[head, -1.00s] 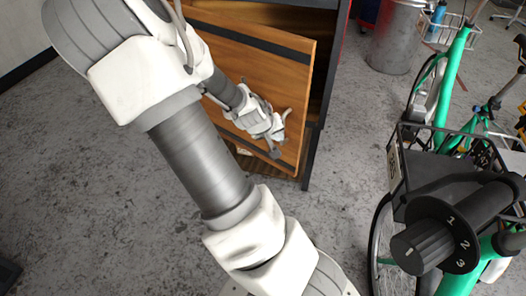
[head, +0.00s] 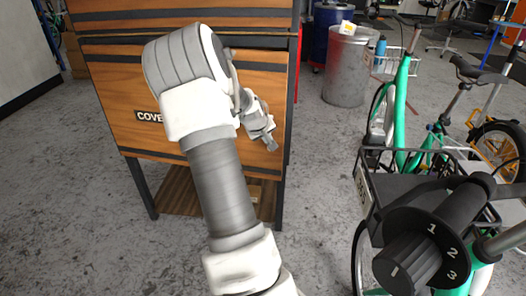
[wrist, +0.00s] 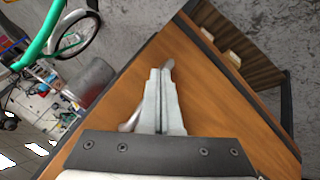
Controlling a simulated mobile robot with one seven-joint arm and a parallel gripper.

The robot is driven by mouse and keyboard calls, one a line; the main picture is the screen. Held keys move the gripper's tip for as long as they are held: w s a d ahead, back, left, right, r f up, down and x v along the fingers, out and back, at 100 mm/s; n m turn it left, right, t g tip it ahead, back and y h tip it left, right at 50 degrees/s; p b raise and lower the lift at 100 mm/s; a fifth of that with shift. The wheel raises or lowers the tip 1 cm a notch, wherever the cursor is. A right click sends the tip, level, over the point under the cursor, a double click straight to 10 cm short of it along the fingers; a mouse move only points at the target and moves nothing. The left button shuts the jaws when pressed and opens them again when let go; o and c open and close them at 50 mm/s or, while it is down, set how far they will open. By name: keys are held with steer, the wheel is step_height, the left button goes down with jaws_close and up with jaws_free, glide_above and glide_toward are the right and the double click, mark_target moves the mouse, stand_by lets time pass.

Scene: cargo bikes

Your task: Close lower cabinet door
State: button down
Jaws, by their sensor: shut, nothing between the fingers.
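The lower cabinet door (head: 125,90) is a wooden panel with dark bands and a label that reads "COVE" in part. In the head view it looks flush with the cabinet front, but my arm hides much of it. My gripper (head: 270,142) is at the door's right side, low on the panel. In the wrist view my gripper (wrist: 160,72) is shut, empty and in front of the wooden door (wrist: 205,95). A metal handle (wrist: 132,119) shows partly behind the fingers. I cannot tell whether the fingers touch the door.
An open lower shelf (head: 175,190) lies under the door. Green cargo bikes (head: 402,75) stand on the right, one with a black rack close to me. A metal bin (head: 346,70) stands behind, right of the cabinet. The concrete floor (head: 70,200) is clear at left.

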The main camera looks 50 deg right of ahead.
steer(key=w+d+n, duration=0.1)
steer(key=d, duration=0.2)
steer(key=w+d+n+t, duration=0.1)
steer(key=w+d, duration=0.1)
steer(key=d, duration=0.1)
steer(key=w+d+n, duration=0.1)
steer(key=w+d, duration=0.1)
steer(key=d, duration=0.1)
steer(key=shift+d+r+t+y, duration=0.1)
steer(key=shift+r+t+y, duration=0.1)
steer(key=shift+t+y, duration=0.2)
steer(key=shift+w+d, duration=0.1)
steer(key=shift+w, duration=0.25)
steer(key=p, duration=0.5)
glide_toward(275, 101)
steer(key=f, duration=0.4)
steer(key=shift+s+f, duration=0.3)
steer(key=shift+f, duration=0.05)
